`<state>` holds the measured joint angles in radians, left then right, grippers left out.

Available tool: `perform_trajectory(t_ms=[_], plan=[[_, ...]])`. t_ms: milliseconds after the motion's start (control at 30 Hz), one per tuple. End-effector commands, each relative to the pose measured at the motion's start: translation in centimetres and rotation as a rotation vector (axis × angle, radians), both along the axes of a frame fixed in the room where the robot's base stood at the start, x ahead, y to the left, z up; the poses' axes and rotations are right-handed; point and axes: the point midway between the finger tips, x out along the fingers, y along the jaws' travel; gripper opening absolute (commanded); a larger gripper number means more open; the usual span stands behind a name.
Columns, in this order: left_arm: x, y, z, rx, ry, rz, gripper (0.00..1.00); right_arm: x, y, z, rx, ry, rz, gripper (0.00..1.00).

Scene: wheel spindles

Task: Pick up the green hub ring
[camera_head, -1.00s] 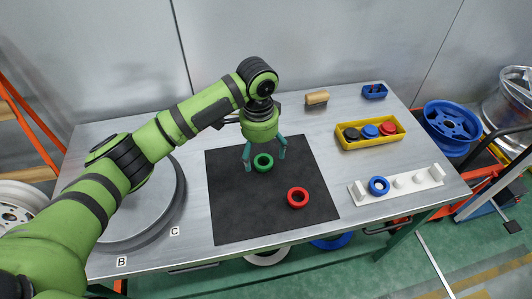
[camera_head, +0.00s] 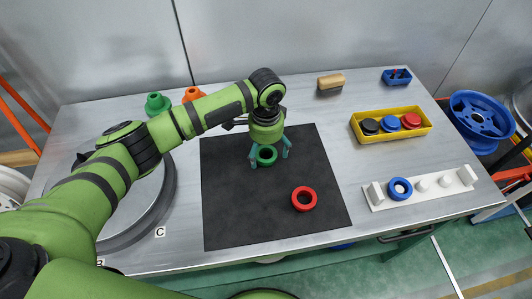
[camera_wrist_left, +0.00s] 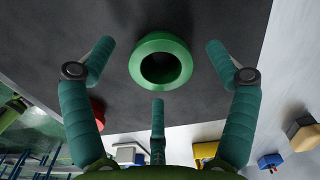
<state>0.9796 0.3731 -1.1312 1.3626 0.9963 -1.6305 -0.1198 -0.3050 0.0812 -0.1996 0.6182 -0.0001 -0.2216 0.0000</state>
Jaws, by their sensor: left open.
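The green hub ring (camera_head: 266,162) lies on the black mat (camera_head: 230,210), near its upper middle. My left gripper (camera_head: 269,157) is open above it, fingers pointing down and spread around it in the head view. In the left wrist view the ring (camera_wrist_left: 160,43) lies ahead between the spread teal fingers of the gripper (camera_wrist_left: 158,75), with gaps on both sides. No finger visibly touches it, and its hole shows empty. A red ring (camera_head: 304,208) lies on the mat to the lower right. My right gripper is not in view.
A yellow tray (camera_head: 392,138) holds black, blue and red rings. A white spindle block (camera_head: 435,187) carries a blue ring (camera_head: 400,195). A brush (camera_head: 331,84) and a small blue box (camera_head: 397,83) stand at the back. Green (camera_head: 157,106) and orange (camera_head: 193,94) pieces stand behind my arm.

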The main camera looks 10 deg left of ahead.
Motion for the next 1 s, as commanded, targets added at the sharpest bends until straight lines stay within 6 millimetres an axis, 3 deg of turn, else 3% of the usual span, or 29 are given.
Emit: perform_trajectory(t_ms=[133,333,400,500,533,1000], plan=[[0.0,-0.1,-1.0,0.0,0.0,-0.003,0.87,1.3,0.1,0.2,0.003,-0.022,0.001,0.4],[0.0,-0.1,-1.1,-0.001,-0.001,-0.003,0.87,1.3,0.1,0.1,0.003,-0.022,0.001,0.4],[0.0,-0.1,-1.1,-0.001,-0.001,-0.002,0.68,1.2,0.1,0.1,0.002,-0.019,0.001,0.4],[0.0,-0.1,-1.1,-0.001,-0.001,-0.002,0.48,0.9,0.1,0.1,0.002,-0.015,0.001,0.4],[0.0,-0.1,-1.1,0.0,-0.001,-0.002,0.46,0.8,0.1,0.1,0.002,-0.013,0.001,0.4],[0.0,-0.1,-0.7,-0.002,-0.003,-0.002,0.45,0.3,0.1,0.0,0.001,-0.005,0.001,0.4]])
